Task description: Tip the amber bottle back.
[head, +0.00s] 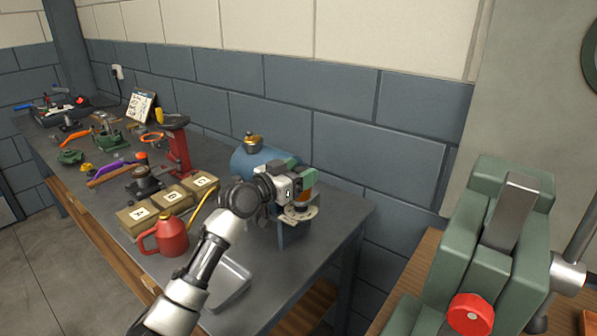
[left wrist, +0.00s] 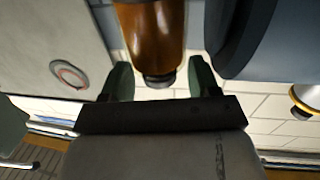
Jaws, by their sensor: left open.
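The amber bottle (head: 306,197) shows only in part in the head view, behind my left gripper (head: 298,186), near the right end of the grey workbench. In the left wrist view the glossy brown bottle (left wrist: 156,38) hangs into the picture from the top edge, its dark narrow end (left wrist: 158,81) lowest in the picture. My left gripper (left wrist: 160,80) is open, with one green finger on each side of the bottle. Gaps show between the fingers and the dark end. The rest of the bottle is cut off or hidden. My right gripper is not in view.
A blue tank (head: 255,160) with a brass fitting (head: 253,141) stands just behind the gripper. A red can (head: 170,237), lettered boxes (head: 172,196) and a clear tray (head: 232,280) stand nearby. A green machine (head: 480,255) fills the right side.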

